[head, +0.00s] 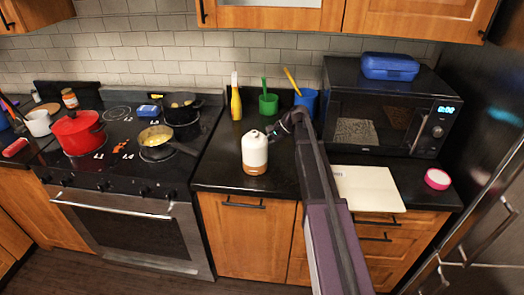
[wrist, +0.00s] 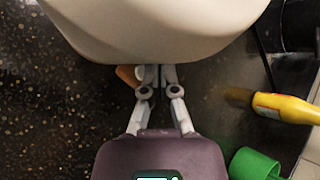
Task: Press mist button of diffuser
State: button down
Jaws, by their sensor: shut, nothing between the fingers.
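The diffuser (head: 255,152) is a white bottle-shaped body on a brown wood-toned base, upright near the front edge of the black counter. In the wrist view its pale body (wrist: 155,25) fills the top, with a bit of the brown base (wrist: 127,75) beside my fingers. My gripper (wrist: 157,75) is shut and empty, its fingertips partly under the overhanging body, close to the base. I cannot tell whether they touch. In the head view my gripper (head: 273,134) is at the diffuser's right, toward the back. The mist button cannot be made out in either view.
Behind the diffuser stand a yellow bottle (head: 236,102), a green cup (head: 268,104) and a blue cup (head: 306,101). A microwave (head: 385,110) and white board (head: 367,189) are to the right. The stove with a red pot (head: 78,132) is left. Counter left of the diffuser is clear.

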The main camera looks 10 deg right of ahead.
jog(key=shift+r, duration=0.1)
dwell(0.3)
jog(key=shift+r+p, duration=2.45)
jog(key=shift+p, duration=0.05)
